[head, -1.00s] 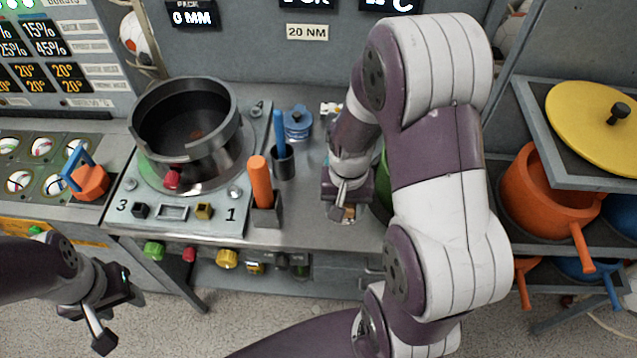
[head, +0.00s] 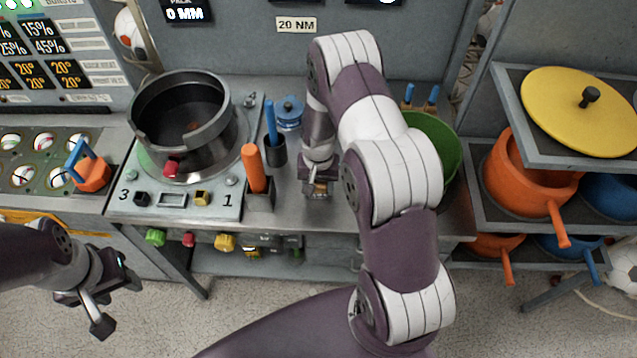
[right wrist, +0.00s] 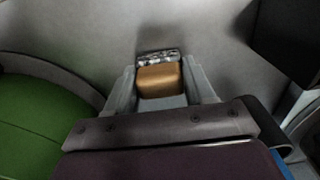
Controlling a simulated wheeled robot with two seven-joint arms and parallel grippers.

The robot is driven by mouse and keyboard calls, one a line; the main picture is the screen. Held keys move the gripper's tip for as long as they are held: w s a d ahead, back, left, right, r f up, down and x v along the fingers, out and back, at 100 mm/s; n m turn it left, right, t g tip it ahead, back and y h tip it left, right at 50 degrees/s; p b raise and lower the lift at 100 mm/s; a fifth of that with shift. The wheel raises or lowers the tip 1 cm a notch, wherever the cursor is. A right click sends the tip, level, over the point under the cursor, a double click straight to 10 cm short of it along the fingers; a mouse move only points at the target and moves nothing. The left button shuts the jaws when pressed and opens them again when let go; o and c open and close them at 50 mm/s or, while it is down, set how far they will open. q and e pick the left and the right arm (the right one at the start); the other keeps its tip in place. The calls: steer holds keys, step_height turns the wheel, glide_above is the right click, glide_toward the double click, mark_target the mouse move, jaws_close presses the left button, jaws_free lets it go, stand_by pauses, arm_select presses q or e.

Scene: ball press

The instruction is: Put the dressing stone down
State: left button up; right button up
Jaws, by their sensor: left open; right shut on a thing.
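The dressing stone, a small tan block (right wrist: 160,80) with a grey speckled end, sits between the fingers of my right gripper (right wrist: 162,92) in the right wrist view. In the head view my right gripper (head: 318,190) points down over the metal bench (head: 295,215), right of the orange-handled tool, and the stone (head: 320,187) shows only partly at its tips. I cannot tell whether the stone touches the bench. My left gripper (head: 108,308) is open and empty in front of the bench, at lower left.
A dark cup (head: 275,152) with a blue-handled tool and an orange handle (head: 254,168) in a holder stand just left of my right gripper. A green bowl (head: 440,140) is to its right. The round press pot (head: 185,125) stands further left.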

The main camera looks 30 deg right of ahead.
steer(key=o, duration=1)
steer(key=shift+w+a+f, duration=0.1)
steer(key=shift+w, duration=0.05)
